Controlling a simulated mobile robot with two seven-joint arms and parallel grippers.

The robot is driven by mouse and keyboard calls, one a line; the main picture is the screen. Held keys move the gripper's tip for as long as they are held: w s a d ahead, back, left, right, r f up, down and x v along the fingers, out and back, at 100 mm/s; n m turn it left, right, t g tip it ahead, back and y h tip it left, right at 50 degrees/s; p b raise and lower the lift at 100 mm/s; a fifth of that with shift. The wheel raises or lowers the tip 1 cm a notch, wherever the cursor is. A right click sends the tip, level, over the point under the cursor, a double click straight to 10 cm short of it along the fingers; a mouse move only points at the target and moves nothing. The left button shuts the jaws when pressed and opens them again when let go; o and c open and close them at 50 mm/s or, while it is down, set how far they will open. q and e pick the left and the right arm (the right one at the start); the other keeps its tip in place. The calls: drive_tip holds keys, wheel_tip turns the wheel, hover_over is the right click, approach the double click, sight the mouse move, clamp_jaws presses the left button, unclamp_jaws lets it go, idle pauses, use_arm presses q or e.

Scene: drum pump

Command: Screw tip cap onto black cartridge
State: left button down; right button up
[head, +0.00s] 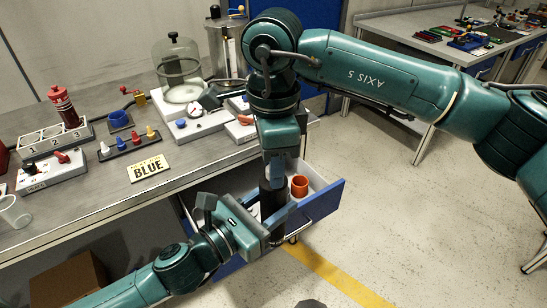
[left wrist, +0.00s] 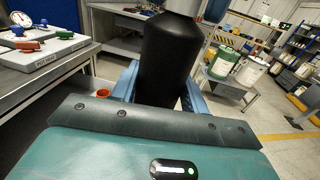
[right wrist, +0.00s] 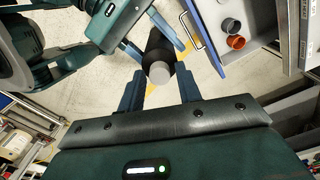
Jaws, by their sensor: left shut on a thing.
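The black cartridge (head: 271,199) stands upright over the open drawer, held in my left gripper (head: 262,212); it fills the space between the fingers in the left wrist view (left wrist: 168,62). My right gripper (head: 279,158) points down over the cartridge's top. In the right wrist view its fingers (right wrist: 160,84) are apart, with the cartridge's pale grey round end (right wrist: 160,73) between them; I cannot tell whether that end is a tip cap. On the bench, a dark rack (head: 129,146) holds small blue, red, yellow and white pieces that may be tip caps.
A blue-fronted drawer (head: 322,203) is open below the bench and holds an orange cup (head: 299,186). A yellow BLUE sign (head: 148,168) lies near the bench edge. A numbered holder (head: 54,141), red cartridge (head: 63,107) and glass jar (head: 178,69) stand farther back.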

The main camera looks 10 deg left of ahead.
clamp_jaws()
drive_tip(key=shift+o, duration=1.4)
unclamp_jaws()
drive_tip(key=shift+r, duration=0.1)
wheel_tip(320, 180, up, 12)
